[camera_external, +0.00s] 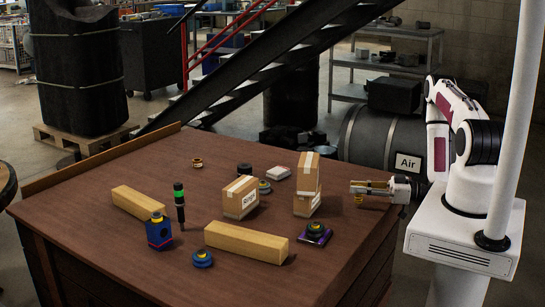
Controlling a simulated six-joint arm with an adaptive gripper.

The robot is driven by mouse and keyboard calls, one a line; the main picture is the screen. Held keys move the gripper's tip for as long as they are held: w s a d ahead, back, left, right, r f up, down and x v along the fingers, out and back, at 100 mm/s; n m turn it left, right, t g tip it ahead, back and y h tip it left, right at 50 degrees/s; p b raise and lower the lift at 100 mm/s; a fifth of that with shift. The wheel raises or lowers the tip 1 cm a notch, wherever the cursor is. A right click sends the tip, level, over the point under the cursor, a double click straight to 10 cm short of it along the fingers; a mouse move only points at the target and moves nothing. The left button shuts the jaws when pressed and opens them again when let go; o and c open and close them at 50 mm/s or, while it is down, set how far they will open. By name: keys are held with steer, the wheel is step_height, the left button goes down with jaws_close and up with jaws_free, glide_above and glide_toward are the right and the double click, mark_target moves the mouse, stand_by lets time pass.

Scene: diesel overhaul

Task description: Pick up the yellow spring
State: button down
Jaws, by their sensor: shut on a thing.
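My gripper (356,187) reaches in from the right, lying level just above the right part of the brown table. It is shut on a small yellow piece, which I take to be the yellow spring (359,200). The piece hangs just below the fingertips and looks close to the table top. It is too small to make out coils, and I cannot tell whether it touches the table.
The table (150,270) holds stacked cartons (307,185) left of my gripper, another carton (240,197), two wooden blocks (246,242), a green-topped black tool (179,205) and several small round parts. A purple-based part (315,234) lies nearby. The front right table top is clear.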

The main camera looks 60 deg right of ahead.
steer(key=shift+r, duration=3.95)
steer(key=shift+r, duration=0.15)
